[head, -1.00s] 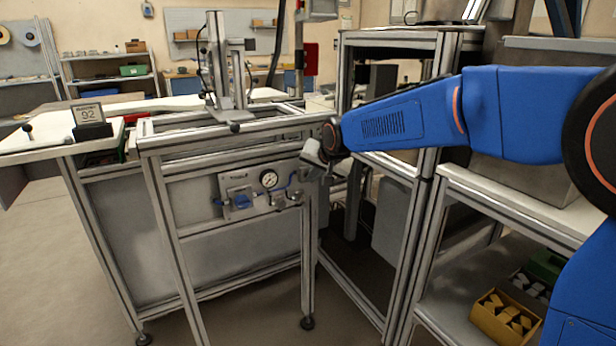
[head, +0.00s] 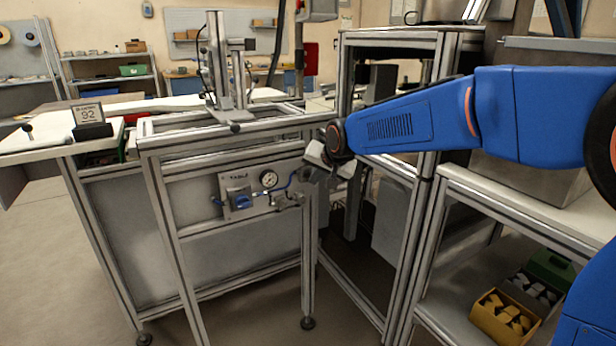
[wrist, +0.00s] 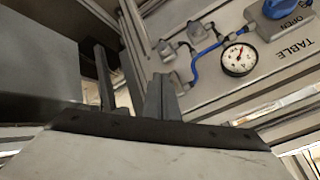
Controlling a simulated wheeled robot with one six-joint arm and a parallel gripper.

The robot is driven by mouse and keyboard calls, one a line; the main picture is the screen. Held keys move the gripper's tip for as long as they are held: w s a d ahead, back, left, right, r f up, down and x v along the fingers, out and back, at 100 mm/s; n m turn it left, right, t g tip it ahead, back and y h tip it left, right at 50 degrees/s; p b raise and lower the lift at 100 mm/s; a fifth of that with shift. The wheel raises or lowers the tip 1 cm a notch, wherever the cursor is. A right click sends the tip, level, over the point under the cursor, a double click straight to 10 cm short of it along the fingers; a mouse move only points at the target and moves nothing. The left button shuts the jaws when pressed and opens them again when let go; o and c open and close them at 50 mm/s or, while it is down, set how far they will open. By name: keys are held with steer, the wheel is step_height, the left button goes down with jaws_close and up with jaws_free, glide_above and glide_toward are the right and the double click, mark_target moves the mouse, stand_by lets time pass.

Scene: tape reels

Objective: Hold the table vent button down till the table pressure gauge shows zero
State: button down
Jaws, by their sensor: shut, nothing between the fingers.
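The table pressure gauge (head: 269,180) is a round white dial on a grey panel (head: 232,181) marked TABLE. In the wrist view the gauge (wrist: 239,59) shows a red needle, but its reading is too small to tell. A blue valve knob (head: 241,202) sits left of and below the gauge; its mark OPEN shows in the wrist view. Grey fittings (wrist: 195,31) sit at the end of the blue hose; I cannot tell which part is the vent button. My gripper (wrist: 160,90) is shut and empty, beside these fittings, with no clear contact. Its fingers are hard to make out in the head view.
The panel hangs on an aluminium frame (head: 178,250). Another frame post (head: 418,230) stands close to the right of my gripper. A shelf at the lower right holds a yellow bin (head: 503,318). A display (head: 88,113) reading 92 stands on the left table.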

steer(key=shift+s, duration=0.1)
steer(key=s+d, duration=0.1)
steer(key=s, duration=0.1)
steer(key=s+d, duration=0.1)
steer(key=s, duration=0.1)
steer(key=shift+d, duration=0.4)
steer(key=s+d+n+g+h, duration=0.1)
steer(key=s+d+h, duration=0.2)
steer(key=s+d, duration=1.6)
steer(key=s+d+f, duration=0.2)
steer(key=s+d, duration=0.2)
steer(key=s, duration=0.2)
steer(key=s+d+f+g, duration=0.1)
steer(key=s+d+f, duration=0.2)
steer(key=s, duration=0.3)
steer(key=s+d+f+g+h, duration=0.1)
steer(key=s+d+f, duration=0.2)
steer(key=s+d, duration=0.2)
steer(key=shift+s+d+n, duration=0.2)
steer(key=shift+s+n, duration=0.2)
steer(key=shift+s, duration=0.6)
